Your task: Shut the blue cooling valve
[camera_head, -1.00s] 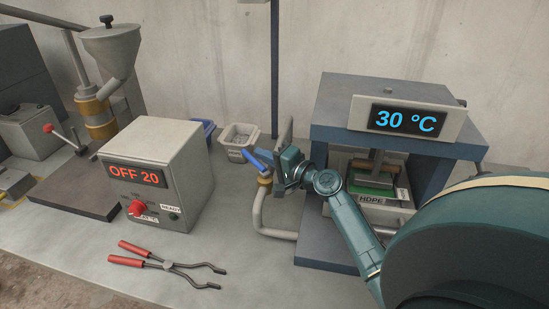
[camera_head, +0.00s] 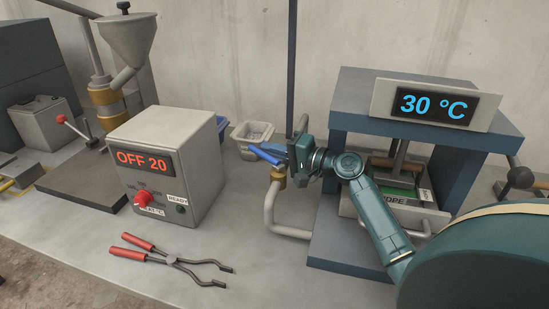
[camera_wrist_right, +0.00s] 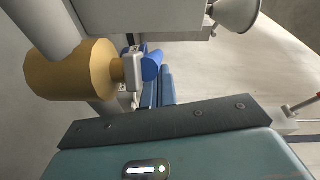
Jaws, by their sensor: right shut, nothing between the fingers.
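The blue valve handle (camera_head: 262,155) sits on a brass fitting (camera_head: 278,178) at the top of a bent grey pipe, left of the press. It slants from upper left to lower right. My right gripper (camera_head: 283,152) is shut and empty, coming from the right close beside the handle; I cannot tell if they touch. In the right wrist view, the brass fitting (camera_wrist_right: 75,70) is at the left and the blue handle (camera_wrist_right: 152,66) lies just beyond the palm. The fingers partly overlap it. My left gripper is not in view.
The press (camera_head: 335,125), with a "30 °C" display, stands right of the valve. A control box (camera_head: 205,150) showing "OFF 20" is at the left. Red-handled tongs (camera_head: 172,260) lie in front. Small bins (camera_head: 255,132) stand behind. The bench between box and pipe is clear.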

